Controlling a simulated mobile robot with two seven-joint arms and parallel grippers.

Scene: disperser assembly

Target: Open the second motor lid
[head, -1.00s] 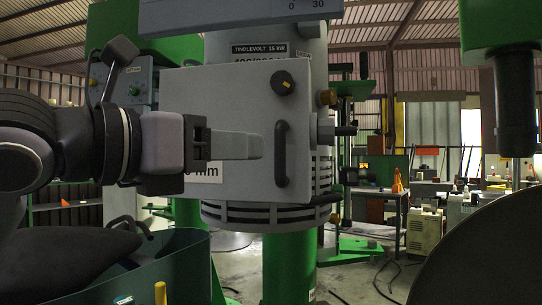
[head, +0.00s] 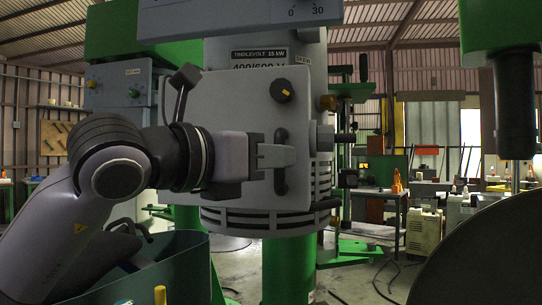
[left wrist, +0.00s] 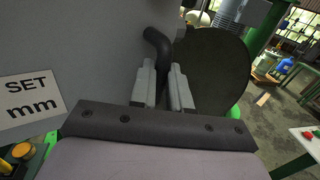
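The motor lid (head: 245,95) is a grey panel on the front of the grey motor housing. It carries a dark knob (head: 281,91) with a yellow mark and a dark vertical handle (head: 281,184). My left gripper (head: 276,155) reaches in from the left and is at the handle's middle. In the left wrist view its two grey fingers (left wrist: 163,88) stand on either side of the dark handle (left wrist: 157,45), with a narrow gap that the handle appears to fill. The lid looks closed in the head view. My right gripper is not in view.
A teal bin (head: 175,270) stands in the foreground at left. A green column with a dark cylinder (head: 515,110) and a large dark round shape (head: 480,255) take up the right side. Benches with equipment (head: 445,195) stand farther back. The floor between is mostly open.

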